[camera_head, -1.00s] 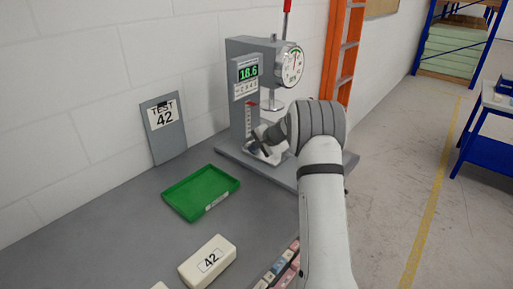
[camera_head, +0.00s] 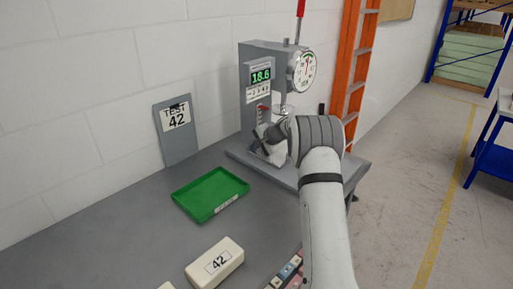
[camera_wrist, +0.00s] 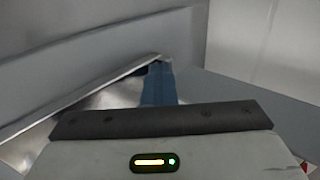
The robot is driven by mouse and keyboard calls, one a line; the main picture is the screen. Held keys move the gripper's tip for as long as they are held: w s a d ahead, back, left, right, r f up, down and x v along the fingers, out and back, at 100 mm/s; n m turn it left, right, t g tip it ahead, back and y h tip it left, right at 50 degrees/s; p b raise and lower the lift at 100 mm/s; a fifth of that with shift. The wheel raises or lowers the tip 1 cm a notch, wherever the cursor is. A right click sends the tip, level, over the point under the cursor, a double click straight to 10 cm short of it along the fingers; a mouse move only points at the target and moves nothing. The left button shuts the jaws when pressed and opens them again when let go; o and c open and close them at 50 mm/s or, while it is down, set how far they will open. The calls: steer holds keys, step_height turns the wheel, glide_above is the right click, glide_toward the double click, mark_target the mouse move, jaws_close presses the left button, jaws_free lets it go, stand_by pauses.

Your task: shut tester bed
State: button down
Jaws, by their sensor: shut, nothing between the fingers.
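The grey tester (camera_head: 262,70) stands against the wall in the head view, with a green 18.6 display, a round dial and a red-tipped lever on top. Its bed (camera_head: 270,152) is low in the frame and mostly hidden behind my gripper. My gripper (camera_head: 262,143) is shut at the bed, its tip close to the bed's left side; I cannot tell whether it touches. In the wrist view, a bare shiny metal plate (camera_wrist: 110,95) lies ahead of the gripper, beside a blue strip (camera_wrist: 158,85).
A green tray (camera_head: 210,195) lies on the grey bench left of my arm. A cream block marked 42 (camera_head: 215,263) and several small coloured blocks (camera_head: 288,272) lie nearer. A TEST 42 sign (camera_head: 178,132) leans on the wall. An orange ladder (camera_head: 352,75) stands behind the tester.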

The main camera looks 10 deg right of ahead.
mark_target(259, 154)
steer(key=shift+s+d+f+b, duration=0.2)
steer(key=shift+s+f+b, duration=0.05)
steer(key=shift+b, duration=0.4)
steer(key=s+d+b, duration=0.2)
steer(key=s, duration=0.1)
steer(key=shift+f, duration=0.1)
steer(key=b+v, duration=0.1)
steer(key=v, duration=0.9)
steer(key=shift+w+a, duration=0.1)
steer(key=shift+w, duration=0.1)
steer(key=shift+s+r, duration=0.2)
steer(key=shift+r, duration=0.15)
steer(key=s+a+r+n+g+h, duration=0.1)
steer(key=s+a+r+n+g, duration=0.3)
steer(key=s, duration=0.6)
steer(key=s+a+n+t+h, duration=0.1)
steer(key=s+a, duration=0.6)
steer(key=s, duration=0.2)
steer(key=s+f+n+g+h, duration=0.1)
steer(key=s+f+n, duration=0.1)
steer(key=s, duration=1)
steer(key=s+a+f+n+g+h, duration=0.1)
steer(key=s+f+n+h, duration=0.1)
steer(key=s, duration=1.1)
steer(key=shift+a+f+n, duration=0.3)
steer(key=shift+f+n, duration=0.35)
steer(key=shift+n, duration=0.55)
